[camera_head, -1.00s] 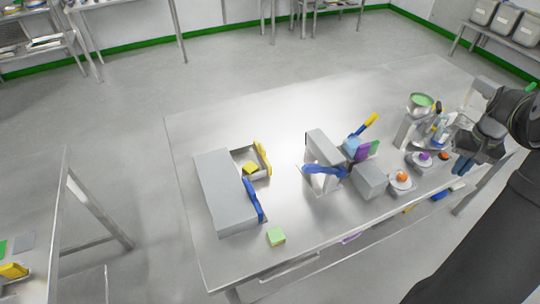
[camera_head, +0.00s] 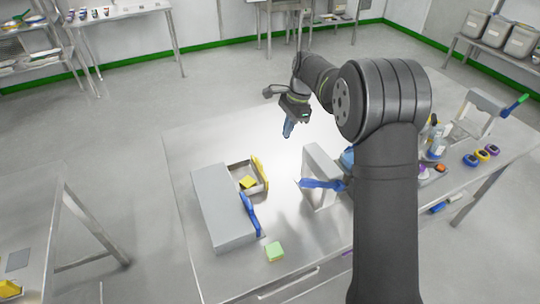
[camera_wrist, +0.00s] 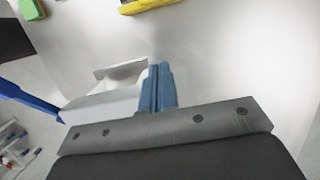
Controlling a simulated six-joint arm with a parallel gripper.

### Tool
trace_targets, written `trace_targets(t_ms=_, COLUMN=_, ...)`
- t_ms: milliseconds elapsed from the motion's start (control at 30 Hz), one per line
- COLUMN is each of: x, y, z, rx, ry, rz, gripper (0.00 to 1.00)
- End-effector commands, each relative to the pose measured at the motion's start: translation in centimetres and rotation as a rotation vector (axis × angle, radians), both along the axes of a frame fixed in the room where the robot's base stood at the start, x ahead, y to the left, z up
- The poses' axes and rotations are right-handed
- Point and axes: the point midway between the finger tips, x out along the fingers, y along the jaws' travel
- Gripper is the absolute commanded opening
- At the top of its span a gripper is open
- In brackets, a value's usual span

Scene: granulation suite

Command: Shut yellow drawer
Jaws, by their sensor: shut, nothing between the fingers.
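The grey drawer box (camera_head: 220,200) lies on the left part of the steel table. Its yellow drawer (camera_head: 261,174) is pulled out to the right, with a yellow block (camera_head: 247,182) inside. The blue-handled drawer (camera_head: 249,214) beside it looks shut. My gripper (camera_head: 288,130) is above the table's back part, to the right of and behind the yellow drawer, apart from it. Its blue fingers (camera_wrist: 157,88) are together with nothing between them. A yellow piece (camera_wrist: 145,5) is cut off at the wrist view's top edge; I cannot tell if it is the handle.
A grey stand with a blue handle (camera_head: 322,183) stands right of the drawers. A light green block (camera_head: 275,252) lies near the front edge. My arm hides much of the table's right half. The table between the drawers and the stand is clear.

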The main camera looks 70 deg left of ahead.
Motion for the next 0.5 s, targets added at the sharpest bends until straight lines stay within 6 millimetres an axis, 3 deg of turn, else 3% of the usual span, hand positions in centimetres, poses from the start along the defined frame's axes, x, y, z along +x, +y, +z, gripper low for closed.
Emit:
trace_targets(t_ms=167, x=-0.7, y=0.1, z=-1.5, rx=-0.008, ry=0.003, rz=-0.006, gripper=0.00)
trace_targets(t_ms=500, x=-2.3, y=0.0, z=-8.3, rx=-0.007, ry=0.002, rz=-0.004, gripper=0.00)
